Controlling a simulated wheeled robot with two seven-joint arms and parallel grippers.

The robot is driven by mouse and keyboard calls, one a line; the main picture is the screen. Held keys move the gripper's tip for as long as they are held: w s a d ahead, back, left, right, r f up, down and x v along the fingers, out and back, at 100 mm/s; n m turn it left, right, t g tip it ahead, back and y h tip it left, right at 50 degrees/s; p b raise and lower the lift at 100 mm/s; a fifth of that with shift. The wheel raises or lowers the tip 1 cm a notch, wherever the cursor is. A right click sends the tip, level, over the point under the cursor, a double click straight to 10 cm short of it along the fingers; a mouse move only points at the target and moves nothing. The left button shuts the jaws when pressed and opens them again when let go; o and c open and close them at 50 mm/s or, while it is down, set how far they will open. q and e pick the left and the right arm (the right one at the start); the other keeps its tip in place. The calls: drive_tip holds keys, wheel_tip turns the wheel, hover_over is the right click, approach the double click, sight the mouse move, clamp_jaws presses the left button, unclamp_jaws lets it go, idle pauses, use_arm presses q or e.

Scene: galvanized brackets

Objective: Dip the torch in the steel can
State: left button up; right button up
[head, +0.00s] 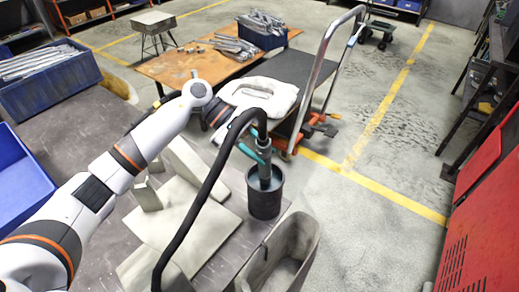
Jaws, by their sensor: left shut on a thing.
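The torch (264,158) is a grey tube with teal parts and a thick black hose that arches over and down to the lower left. It stands roughly upright, its lower end inside the mouth of the dark steel can (264,204). The can stands on the workbench near its right edge. Whether the tip touches the can's bottom or wall is hidden. My left gripper (257,146) is shut on the torch above the can, partly hidden by the hose. My right gripper is not in view.
Pale galvanized plates and brackets (185,222) lie on the bench left of the can. A grey bin (296,235) stands close in front. Blue bins (52,78) are at the left. A cart with a curved handle (322,70) stands behind. Open floor lies right.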

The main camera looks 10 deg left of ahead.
sight(263, 148)
use_arm(q)
drive_tip(key=shift+s+f+b, duration=0.1)
drive_tip(key=shift+f+b, duration=0.05)
drive_tip(key=shift+b, duration=0.9)
idle(3.1)
drive_tip(key=shift+r, duration=0.95)
drive_tip(key=shift+r+p, duration=0.5)
drive_tip(key=shift+r, duration=2.2)
